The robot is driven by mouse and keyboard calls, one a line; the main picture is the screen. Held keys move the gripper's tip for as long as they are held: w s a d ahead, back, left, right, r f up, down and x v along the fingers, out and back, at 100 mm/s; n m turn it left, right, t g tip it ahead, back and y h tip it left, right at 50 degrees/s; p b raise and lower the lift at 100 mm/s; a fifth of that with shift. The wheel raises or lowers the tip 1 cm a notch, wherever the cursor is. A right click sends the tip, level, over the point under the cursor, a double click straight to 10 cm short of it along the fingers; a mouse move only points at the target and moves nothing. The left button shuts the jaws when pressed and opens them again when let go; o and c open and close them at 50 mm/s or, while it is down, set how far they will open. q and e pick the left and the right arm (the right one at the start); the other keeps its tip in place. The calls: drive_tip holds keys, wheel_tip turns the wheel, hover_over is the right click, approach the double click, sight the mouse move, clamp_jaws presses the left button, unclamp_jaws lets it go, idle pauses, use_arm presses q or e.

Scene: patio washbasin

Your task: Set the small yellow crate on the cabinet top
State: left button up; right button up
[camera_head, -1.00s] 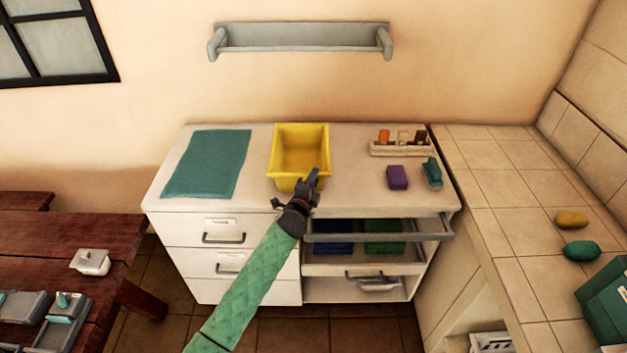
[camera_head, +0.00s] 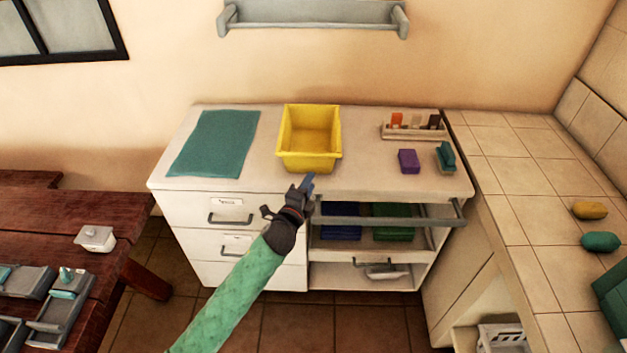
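The small yellow crate (camera_head: 309,163) sits upright on the white cabinet top (camera_head: 370,183), near the middle, and looks empty. My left gripper (camera_head: 288,196) is just in front of the crate, by the cabinet's front edge. Its two fingers are spread apart with nothing between them, and a small gap shows between it and the crate. My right gripper is not in view.
A teal cloth (camera_head: 214,145) lies left of the crate. A purple block (camera_head: 408,161), a teal-and-dark block (camera_head: 446,157) and a small rack of bottles (camera_head: 413,130) are to the right.

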use_arm(q)
drive_tip(key=shift+s+a, duration=0.15)
drive_tip(key=shift+s, duration=0.15)
drive_tip(key=s+a+f+n+g+y, duration=0.2)
drive_tip(key=s+a+f+n, duration=0.15)
drive_tip(key=f, duration=0.95)
drive_tip(key=s+a+f+n+g+y, duration=0.1)
drive_tip(key=s+a+f+n+g, duration=0.25)
drive_tip(key=f, duration=0.85)
drive_tip(key=s+a+f+n+g+y, duration=0.1)
drive_tip(key=s+a+f+n+y, duration=0.2)
drive_tip(key=f, duration=1)
drive_tip(key=s+a+f+n+g, duration=0.3)
drive_tip(key=s+f+n+g, duration=0.1)
drive_tip(key=s+f, duration=1)
drive_tip(key=s+a+f+n+g, duration=0.4)
drive_tip(key=s+f, duration=1.1)
drive_tip(key=s, duration=0.8)
drive_tip(key=shift+s+a+n, duration=0.2)
drive_tip(key=shift+n, duration=0.7)
drive_tip(key=shift+s+g, duration=0.1)
drive_tip(key=shift+g, duration=0.25)
